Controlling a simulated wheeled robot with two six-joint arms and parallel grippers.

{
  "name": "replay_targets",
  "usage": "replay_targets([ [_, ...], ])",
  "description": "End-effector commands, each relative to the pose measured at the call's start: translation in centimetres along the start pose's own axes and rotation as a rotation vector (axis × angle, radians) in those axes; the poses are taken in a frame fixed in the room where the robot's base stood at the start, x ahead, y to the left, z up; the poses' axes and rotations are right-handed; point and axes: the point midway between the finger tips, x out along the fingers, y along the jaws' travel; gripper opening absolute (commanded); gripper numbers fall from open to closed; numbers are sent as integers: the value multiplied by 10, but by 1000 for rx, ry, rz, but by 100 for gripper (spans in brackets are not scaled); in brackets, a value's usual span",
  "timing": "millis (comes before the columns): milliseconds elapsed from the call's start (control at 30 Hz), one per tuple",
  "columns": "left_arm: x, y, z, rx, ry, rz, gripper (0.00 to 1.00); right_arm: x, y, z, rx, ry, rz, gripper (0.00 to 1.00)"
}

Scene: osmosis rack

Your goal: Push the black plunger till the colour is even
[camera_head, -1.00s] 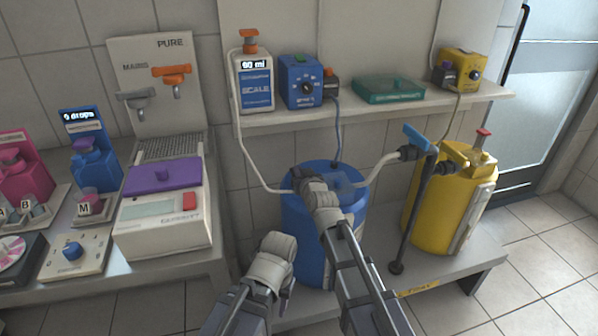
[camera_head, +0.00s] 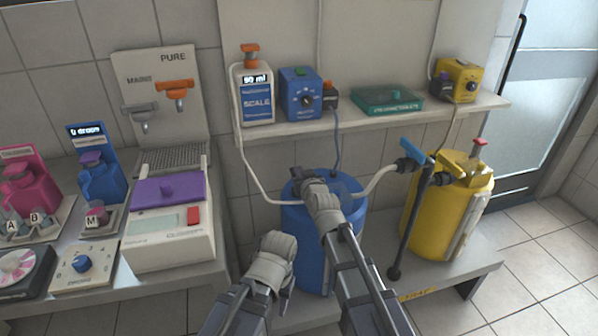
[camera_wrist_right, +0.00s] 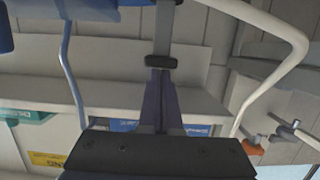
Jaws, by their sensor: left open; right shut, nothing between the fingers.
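The black plunger (camera_wrist_right: 160,62) appears in the upside-down right wrist view as a small dark cap on a straight grey rod. My right gripper (camera_wrist_right: 160,74) is shut and empty, its fingertips close against that cap; I cannot tell whether they touch. In the head view my right gripper (camera_head: 298,174) is over the top of the blue barrel (camera_head: 293,222), and hides most of the plunger. My left gripper (camera_head: 286,296) is open and empty, low in front of the barrel, fingers mostly hidden. No colour inside the barrel can be read.
A white hose (camera_head: 375,183) and a yellow canister (camera_head: 447,205) are at right. A bench with devices stands left.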

Motion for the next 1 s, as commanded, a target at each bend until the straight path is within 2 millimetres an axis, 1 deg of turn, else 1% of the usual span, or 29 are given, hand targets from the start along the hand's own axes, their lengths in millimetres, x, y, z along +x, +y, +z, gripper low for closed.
replay_targets([
  [33, -4, 0, 0, 0, 0, 0, 46, -23, 0, 2, 1, -1, 0, 0],
  [100, -8, -1, 0, 0, 0, 0, 46, -40, 0, 2, 2, -1, 0, 0],
  [200, -13, -1, 1, 0, 0, 0, 46, -62, 0, 2, 1, -1, 0, 0],
  [333, -18, -2, 1, 0, 0, 0, 46, -83, 0, 2, 1, 0, 0, 0],
  [400, -19, -2, 1, 0, 0, 0, 46, -88, 0, 2, 1, 0, 0, 0],
  [500, -19, -2, 1, 0, 0, 0, 46, -91, 0, 3, 2, 0, 0, 0],
  [1000, -19, -2, 1, 0, 0, 0, 46, -90, 0, 3, 1, 0, 0, 0],
])
